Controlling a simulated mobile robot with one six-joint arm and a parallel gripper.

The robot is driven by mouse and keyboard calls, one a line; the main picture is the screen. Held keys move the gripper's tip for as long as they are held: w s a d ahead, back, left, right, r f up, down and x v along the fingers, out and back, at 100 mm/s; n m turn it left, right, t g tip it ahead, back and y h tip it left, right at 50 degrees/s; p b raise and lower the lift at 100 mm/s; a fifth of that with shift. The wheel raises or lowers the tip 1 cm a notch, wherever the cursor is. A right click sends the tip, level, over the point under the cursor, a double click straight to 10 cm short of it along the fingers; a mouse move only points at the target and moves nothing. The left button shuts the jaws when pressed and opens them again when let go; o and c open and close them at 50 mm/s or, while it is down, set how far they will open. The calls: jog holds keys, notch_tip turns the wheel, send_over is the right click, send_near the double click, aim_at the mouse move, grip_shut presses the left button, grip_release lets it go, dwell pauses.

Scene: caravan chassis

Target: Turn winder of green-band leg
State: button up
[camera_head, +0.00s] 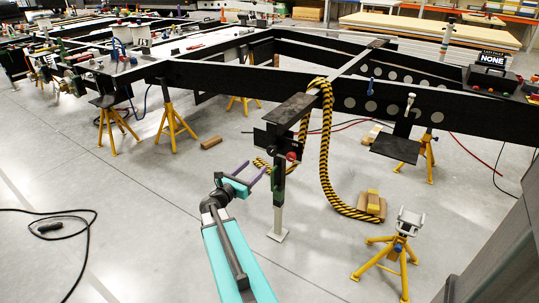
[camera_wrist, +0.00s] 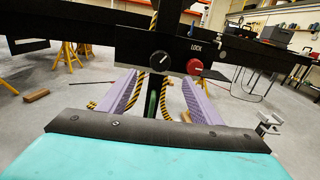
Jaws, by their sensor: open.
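The green-band leg (camera_head: 279,205) stands upright under the chassis beam, its foot plate on the floor. Its green band (camera_head: 276,178) also shows in the wrist view (camera_wrist: 152,102), between my fingers. A black panel (camera_head: 271,143) on the leg carries a round black knob with a white pointer (camera_wrist: 159,61), which looks like the winder, and a red knob (camera_wrist: 194,67) beside the word LOCK. My gripper (camera_head: 255,170), with purple fingers, is open and empty, left of the leg in the head view. In the wrist view its fingers (camera_wrist: 160,90) point towards the panel, apart from the knobs.
A yellow-black striped hose (camera_head: 328,150) hangs from the beam beside the leg and runs along the floor. A yellow stand (camera_head: 392,255) is at front right, wood blocks (camera_head: 371,205) lie behind it. Black chassis beams (camera_head: 220,78) cross above. Floor at left is clear except for a black cable (camera_head: 75,225).

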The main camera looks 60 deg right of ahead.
aim_at(271, 153)
jog(key=shift+d, duration=0.1)
jog(key=d+b, duration=0.1)
jog(key=d, duration=1.2)
jog(key=shift+d, duration=0.3)
jog(key=shift+f, duration=0.1)
jog(key=c, duration=1.1)
